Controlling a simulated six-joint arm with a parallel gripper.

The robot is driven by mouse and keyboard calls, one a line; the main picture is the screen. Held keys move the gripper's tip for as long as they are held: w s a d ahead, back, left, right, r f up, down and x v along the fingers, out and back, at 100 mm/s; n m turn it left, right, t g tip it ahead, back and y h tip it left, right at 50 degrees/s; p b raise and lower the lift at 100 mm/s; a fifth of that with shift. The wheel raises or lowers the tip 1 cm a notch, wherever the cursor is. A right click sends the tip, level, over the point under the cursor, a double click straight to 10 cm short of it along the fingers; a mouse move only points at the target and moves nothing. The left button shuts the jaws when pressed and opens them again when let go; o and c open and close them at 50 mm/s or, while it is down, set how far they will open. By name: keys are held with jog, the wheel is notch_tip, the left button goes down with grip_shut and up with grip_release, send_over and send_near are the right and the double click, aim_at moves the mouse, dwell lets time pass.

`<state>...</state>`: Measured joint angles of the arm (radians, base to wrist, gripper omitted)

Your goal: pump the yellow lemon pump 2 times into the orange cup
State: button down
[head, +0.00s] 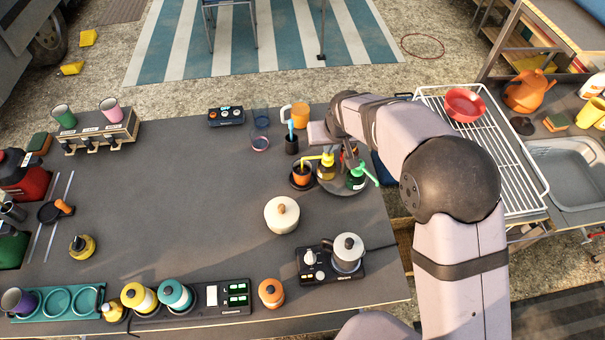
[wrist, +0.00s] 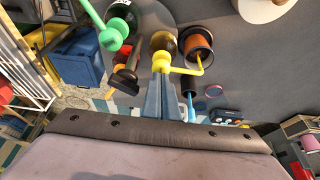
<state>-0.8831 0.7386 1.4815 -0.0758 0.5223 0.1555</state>
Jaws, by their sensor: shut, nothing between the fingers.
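The yellow lemon pump (head: 327,170) stands on a round tray (head: 340,189); its yellow head and spout show in the wrist view (wrist: 161,61). The spout points toward the orange cup (head: 302,171), which sits in a dark round holder beside the tray. In the wrist view the orange cup (wrist: 196,44) is right of the pump, near the spout's end. My gripper (wrist: 164,80) is shut and empty, its fingertips at the yellow pump head in the picture; I cannot tell whether they touch. In the head view my wrist hides the fingertips.
A green pump (head: 356,179) shares the tray, close on the right. A dark cup with a blue tool (head: 291,143) and an orange mug (head: 300,115) stand behind. A cream pot (head: 282,214) is in front. The table's middle left is clear.

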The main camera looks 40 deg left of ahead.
jog(key=shift+f, duration=0.45)
jog(key=shift+r, duration=0.2)
jog(key=shift+r+p, duration=0.65)
jog(key=shift+r, duration=0.35)
jog(key=shift+r, duration=0.15)
jog(key=shift+r+p, duration=1.45)
jog(key=shift+r, duration=0.45)
